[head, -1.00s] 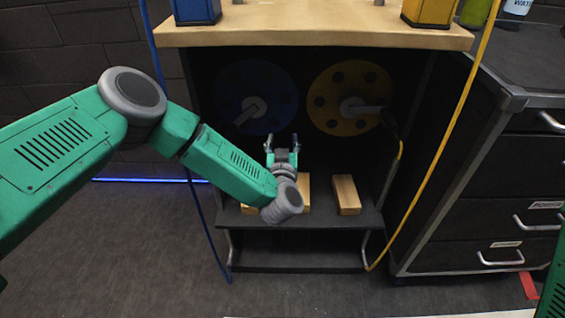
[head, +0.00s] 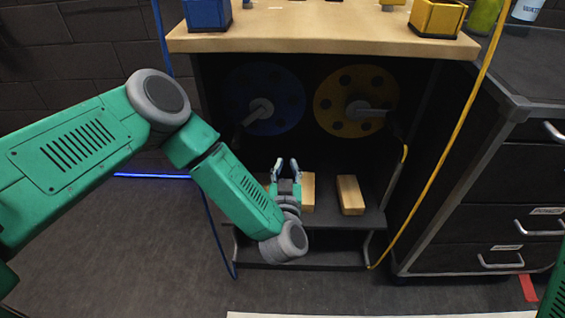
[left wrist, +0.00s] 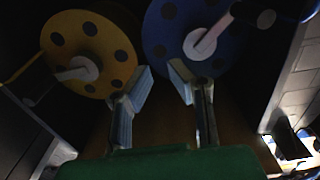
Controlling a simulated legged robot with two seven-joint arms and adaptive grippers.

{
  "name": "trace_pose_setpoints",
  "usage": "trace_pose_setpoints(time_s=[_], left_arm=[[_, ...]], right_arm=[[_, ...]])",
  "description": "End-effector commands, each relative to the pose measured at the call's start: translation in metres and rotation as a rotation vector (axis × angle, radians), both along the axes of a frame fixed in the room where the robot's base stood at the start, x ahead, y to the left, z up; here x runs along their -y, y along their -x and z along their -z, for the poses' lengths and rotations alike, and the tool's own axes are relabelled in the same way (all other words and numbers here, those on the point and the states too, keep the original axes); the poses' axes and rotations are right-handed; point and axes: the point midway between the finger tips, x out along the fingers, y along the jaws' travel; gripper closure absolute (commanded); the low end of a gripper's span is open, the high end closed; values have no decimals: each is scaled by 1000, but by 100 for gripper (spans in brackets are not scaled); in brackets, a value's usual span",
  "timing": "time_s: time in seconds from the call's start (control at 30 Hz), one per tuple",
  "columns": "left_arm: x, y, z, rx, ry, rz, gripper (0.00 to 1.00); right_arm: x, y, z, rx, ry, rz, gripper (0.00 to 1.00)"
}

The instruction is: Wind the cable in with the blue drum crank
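The blue drum (head: 290,92) sits in the dark open cabinet under the bench, left of the yellow drum. Its grey crank (head: 261,108) sticks out from the hub, with the arm pointing down and left. In the left wrist view the blue drum (left wrist: 165,45) is at upper right, with its crank (left wrist: 208,38) clear of the fingers. The blue cable (head: 213,225) hangs down the cabinet's left side. My left gripper (head: 287,166) is below the blue drum, apart from the crank. Its fingers (left wrist: 160,82) are spread and empty. My right gripper is out of view.
The yellow drum (head: 340,82) has its own crank (head: 362,107) and a yellow cable (head: 455,135). Wooden blocks (head: 350,195) lie on the lower shelf (head: 335,219) near my left gripper. The bench top (head: 310,40) overhangs the drums. A drawer cabinet (head: 500,190) stands right.

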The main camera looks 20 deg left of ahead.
Motion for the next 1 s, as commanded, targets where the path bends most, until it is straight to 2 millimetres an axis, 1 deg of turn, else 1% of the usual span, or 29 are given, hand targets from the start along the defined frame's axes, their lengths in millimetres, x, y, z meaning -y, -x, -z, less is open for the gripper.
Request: trace_pose_setpoints(time_s=[0.07, 0.17, 0.23, 0.33, 0.4, 0.5, 0.6, 0.7, 0.83, 0.93, 1.0], left_arm=[[1, 0, 5, -29, -79, -2, 100], [1, 2, 19, -111, -306, -12, 100], [-2, 4, 29, -193, -533, -28, 100], [-12, 5, 39, -318, -885, -65, 100], [-21, 5, 42, -404, -1114, -98, 100], [-33, 5, 42, -514, -1384, -147, 100], [-43, 4, 39, -599, -1568, -188, 100], [-49, 4, 36, -649, -1666, -213, 100], [-55, -1, 35, -671, -1700, -223, 100], [-62, -12, 34, -671, -1697, -224, 100], [-68, -24, 34, -670, -1696, -226, 100]], right_arm=[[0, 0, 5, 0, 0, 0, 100], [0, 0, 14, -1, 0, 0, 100], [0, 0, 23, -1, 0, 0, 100], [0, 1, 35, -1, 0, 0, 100], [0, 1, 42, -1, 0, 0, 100], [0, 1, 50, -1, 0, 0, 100], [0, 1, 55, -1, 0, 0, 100], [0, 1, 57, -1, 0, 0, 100], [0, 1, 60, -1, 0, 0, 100], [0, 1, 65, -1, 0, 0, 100], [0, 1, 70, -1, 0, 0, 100]])
